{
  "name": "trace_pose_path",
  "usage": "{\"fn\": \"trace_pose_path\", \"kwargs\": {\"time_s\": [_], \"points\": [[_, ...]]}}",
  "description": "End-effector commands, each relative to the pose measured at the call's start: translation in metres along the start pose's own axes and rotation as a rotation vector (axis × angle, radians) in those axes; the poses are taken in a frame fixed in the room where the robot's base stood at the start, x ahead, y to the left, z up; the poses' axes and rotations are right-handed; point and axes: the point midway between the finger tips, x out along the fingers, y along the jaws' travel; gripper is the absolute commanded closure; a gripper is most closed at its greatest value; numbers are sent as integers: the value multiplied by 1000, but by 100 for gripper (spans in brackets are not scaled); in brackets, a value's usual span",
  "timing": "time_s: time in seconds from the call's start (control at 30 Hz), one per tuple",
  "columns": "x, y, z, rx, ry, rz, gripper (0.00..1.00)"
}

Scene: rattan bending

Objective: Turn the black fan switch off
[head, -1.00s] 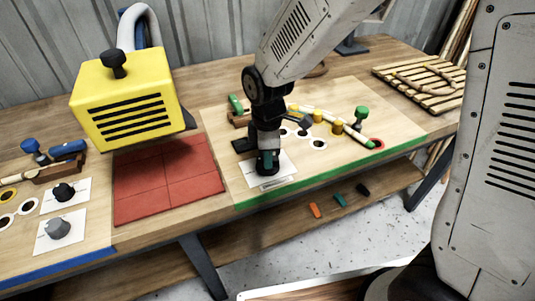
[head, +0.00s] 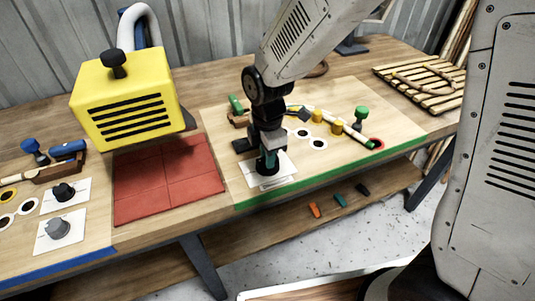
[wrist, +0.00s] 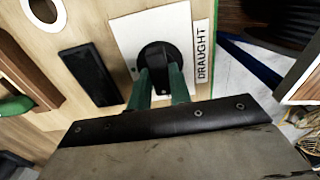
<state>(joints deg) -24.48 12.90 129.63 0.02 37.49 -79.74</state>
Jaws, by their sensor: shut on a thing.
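A round black knob (wrist: 158,58) sits on a white plate (wrist: 130,35) beside a label reading DRAUGHT (wrist: 202,52). My gripper (wrist: 160,80) has its two green fingers closed on the sides of this black knob in the wrist view. In the head view my gripper (head: 268,168) reaches down to the white plate (head: 289,168) near the green-edged front of the bench, and it mostly hides the knob there.
A yellow hood (head: 125,95) stands over red tiles (head: 165,185) to the left. Another black knob (head: 63,192) and a grey knob (head: 58,229) are on white plates further left. A black bar (wrist: 90,75) lies beside the gripped knob's plate.

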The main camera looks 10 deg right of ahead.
Motion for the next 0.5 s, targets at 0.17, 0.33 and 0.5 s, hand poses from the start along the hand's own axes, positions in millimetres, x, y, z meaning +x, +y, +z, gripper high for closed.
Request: {"fn": "trace_pose_path", "kwargs": {"time_s": [0.17,0.33,0.5], "points": [[-1,1,0,0,0,2,69],[0,0,0,0,0,1,58],[-2,0,0,1,0,1,58]]}}
